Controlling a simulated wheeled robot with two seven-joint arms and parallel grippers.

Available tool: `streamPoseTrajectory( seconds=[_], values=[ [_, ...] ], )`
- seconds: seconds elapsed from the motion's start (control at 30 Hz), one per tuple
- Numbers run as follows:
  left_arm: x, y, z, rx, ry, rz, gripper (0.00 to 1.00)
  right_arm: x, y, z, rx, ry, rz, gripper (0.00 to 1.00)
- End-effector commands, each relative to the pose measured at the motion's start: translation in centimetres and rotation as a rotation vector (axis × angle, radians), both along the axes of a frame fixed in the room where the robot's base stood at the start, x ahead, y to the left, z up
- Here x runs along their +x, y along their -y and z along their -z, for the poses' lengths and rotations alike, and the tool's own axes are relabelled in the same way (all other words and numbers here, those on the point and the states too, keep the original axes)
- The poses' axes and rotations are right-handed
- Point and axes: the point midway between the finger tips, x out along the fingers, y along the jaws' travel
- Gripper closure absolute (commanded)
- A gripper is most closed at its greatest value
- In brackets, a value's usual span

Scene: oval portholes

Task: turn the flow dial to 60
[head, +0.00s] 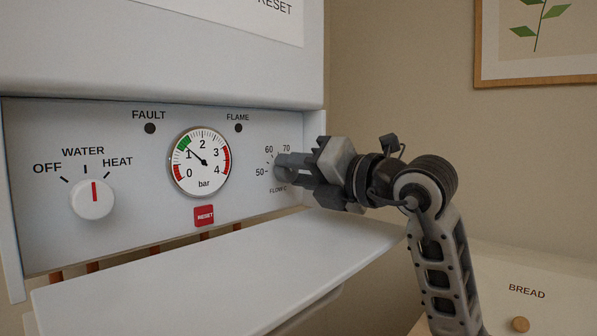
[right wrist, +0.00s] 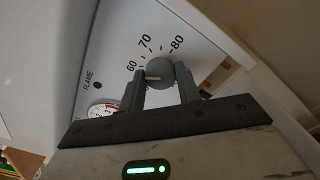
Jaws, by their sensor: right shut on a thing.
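The flow dial is a grey round knob (right wrist: 160,72) with a white pointer line, on the white boiler panel (head: 120,230). In the right wrist view 60, 70 and 80 show around it. The line points left, close to the 60 and seemingly a little to its lower side; I cannot tell the exact value. My right gripper (head: 288,166) is shut on the dial, with one finger on each side of it, as the right wrist view (right wrist: 160,92) shows. In the head view the fingers hide most of the dial, and only 50, 60 and 70 show beside it. My left gripper is not in view.
Left of the dial are a pressure gauge (head: 199,162), a red reset button (head: 204,215) and a water selector knob (head: 93,199). A white flap (head: 210,265) juts out below the panel. A bread box (head: 535,275) stands at the lower right.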

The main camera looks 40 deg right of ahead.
Motion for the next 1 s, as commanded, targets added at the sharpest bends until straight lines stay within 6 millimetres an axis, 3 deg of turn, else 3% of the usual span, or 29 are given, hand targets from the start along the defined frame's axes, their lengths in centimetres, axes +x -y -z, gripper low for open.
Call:
streamPoseTrajectory(
  seconds=[0.27, 0.3, 0.37, 0.77, 1.0],
  values=[
    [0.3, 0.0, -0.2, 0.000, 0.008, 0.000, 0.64, 0.0, 0.0, 0.1, -0.001, -0.003, -0.001, 0.89],
    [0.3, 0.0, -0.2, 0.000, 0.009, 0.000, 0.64, 0.0, 0.0, 0.1, -0.001, -0.003, -0.001, 0.58],
    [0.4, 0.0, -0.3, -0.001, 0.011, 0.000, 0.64, 0.0, 0.0, 0.1, -0.001, -0.003, -0.001, 0.45],
    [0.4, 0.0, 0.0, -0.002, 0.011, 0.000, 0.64, -0.8, 0.1, 0.1, -0.001, 0.001, 0.001, 0.45],
    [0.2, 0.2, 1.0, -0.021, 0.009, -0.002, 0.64, -5.6, 0.5, 0.3, -0.005, 0.003, 0.003, 0.45]
  ],
)
